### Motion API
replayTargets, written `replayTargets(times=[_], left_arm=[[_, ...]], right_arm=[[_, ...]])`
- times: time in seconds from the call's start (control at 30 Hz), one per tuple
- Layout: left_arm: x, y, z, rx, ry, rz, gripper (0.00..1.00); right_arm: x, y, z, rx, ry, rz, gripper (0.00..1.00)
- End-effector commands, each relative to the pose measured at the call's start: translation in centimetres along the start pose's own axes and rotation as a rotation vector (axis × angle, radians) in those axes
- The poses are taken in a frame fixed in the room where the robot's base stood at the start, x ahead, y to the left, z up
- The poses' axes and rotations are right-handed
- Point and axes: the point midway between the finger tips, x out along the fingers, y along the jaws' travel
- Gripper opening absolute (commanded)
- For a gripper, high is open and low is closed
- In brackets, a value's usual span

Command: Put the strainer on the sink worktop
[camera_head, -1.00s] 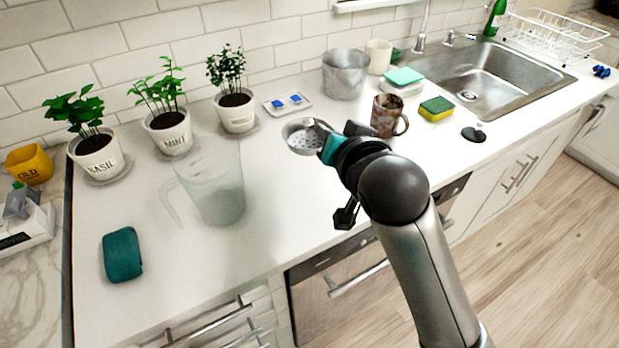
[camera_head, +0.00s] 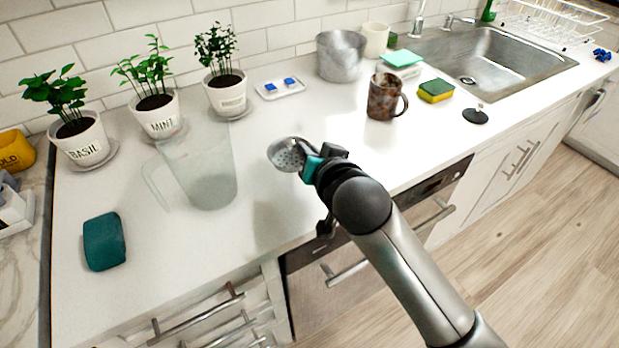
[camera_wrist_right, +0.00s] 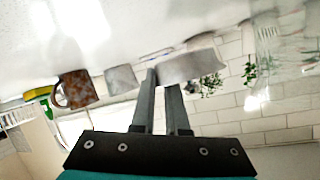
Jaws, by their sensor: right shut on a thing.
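The strainer (camera_head: 287,154) is a small grey, perforated round bowl over the white sink worktop (camera_head: 300,205). My right gripper (camera_head: 312,161) is shut on its right side, with the bowl sticking out to the left. A soft shadow lies on the worktop below, and the strainer looks raised above it; the exact gap is hard to tell. In the right wrist view the strainer (camera_wrist_right: 192,67) is a pale shape at the tips of the two fingers (camera_wrist_right: 161,84). My left gripper is not in view.
A clear pitcher (camera_head: 205,172) stands left of the strainer, and a brown mug (camera_head: 383,98) to its right. A metal bucket (camera_head: 340,58), potted herbs, a small tray (camera_head: 279,90) and a sponge (camera_head: 436,91) stand further out. The worktop between pitcher and mug is free.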

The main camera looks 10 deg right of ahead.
Motion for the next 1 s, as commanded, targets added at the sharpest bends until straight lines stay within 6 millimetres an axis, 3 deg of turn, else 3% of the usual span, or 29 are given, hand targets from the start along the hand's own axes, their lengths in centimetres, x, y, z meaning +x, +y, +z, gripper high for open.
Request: replayTargets(times=[0.47,0.83,0.87,1.0], left_arm=[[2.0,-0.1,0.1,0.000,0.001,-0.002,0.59],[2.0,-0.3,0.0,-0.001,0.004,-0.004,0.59],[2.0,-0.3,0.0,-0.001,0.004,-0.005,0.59],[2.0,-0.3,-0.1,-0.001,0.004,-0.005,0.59]], right_arm=[[2.0,2.0,4.5,-0.001,0.000,0.001,0.00],[2.1,2.1,4.8,0.001,0.000,0.000,0.00],[2.1,2.1,4.7,0.000,0.000,0.000,0.14],[2.1,2.1,4.7,0.000,0.000,0.001,0.25]])
